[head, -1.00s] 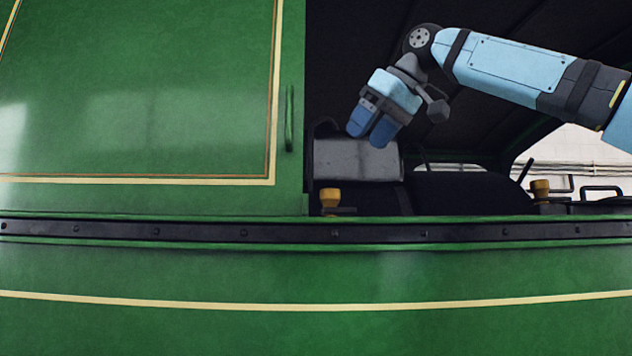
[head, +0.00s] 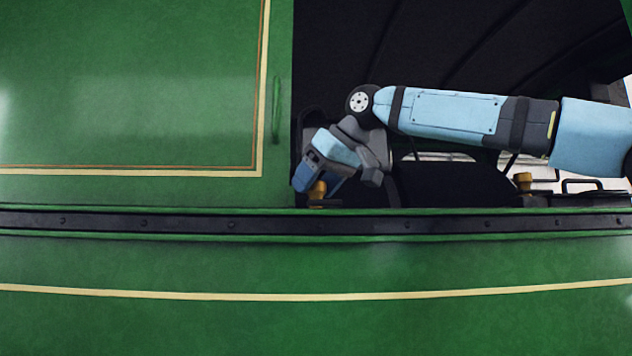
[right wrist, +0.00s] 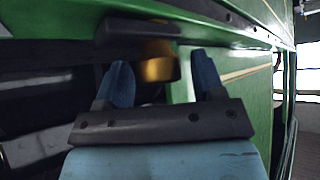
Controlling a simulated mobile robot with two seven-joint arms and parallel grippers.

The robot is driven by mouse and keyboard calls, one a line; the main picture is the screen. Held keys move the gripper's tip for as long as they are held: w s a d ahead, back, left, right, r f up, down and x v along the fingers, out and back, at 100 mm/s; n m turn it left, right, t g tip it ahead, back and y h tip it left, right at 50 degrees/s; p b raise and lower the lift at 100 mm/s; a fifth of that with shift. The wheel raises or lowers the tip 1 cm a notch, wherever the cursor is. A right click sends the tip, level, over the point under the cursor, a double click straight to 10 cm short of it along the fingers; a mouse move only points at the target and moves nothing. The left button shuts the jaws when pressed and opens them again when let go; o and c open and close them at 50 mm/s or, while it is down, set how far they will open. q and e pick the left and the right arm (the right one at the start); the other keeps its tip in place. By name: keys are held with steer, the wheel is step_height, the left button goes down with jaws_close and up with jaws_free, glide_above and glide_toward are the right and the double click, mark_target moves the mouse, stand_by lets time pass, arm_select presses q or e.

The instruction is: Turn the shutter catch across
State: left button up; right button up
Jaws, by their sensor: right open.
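The shutter catch, a brass-coloured knob (head: 319,190) with a dark flat piece (head: 325,203), sits on the sill at the left end of the window opening. My right gripper (head: 316,181) is open and reaches down to it from above, partly hiding it. In the right wrist view the brass knob (right wrist: 158,62) shows between the two blue fingertips (right wrist: 164,82), apart from the right finger. Whether it touches the left finger I cannot tell. The dark bar (right wrist: 140,29) lies just beyond the tips. The green shutter (head: 150,90) has a slim handle (head: 276,110). My left gripper is not in view.
A second brass knob (head: 524,182) stands on the sill further right. The dark cab interior (head: 345,50) lies behind the opening. A black riveted strip (head: 200,226) runs below the sill along the green side.

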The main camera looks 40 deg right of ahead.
steer(key=c, duration=0.9)
steer(key=shift+n+y, duration=0.3)
steer(key=shift+n, duration=0.1)
steer(key=n+g+y, duration=0.1)
steer(key=n+y, duration=0.1)
steer(key=n, duration=0.1)
steer(key=shift+d+n+g+y, duration=0.1)
steer(key=shift+n+g+y, duration=0.3)
steer(key=n+g+y, duration=0.2)
steer(key=n, duration=0.2)
steer(key=shift+n+g, duration=0.3)
steer(key=n+g+y, duration=0.1)
steer(key=n+g, duration=0.2)
steer(key=n, duration=0.1)
steer(key=shift+n+g, duration=1.6)
steer(key=shift+n, duration=0.5)
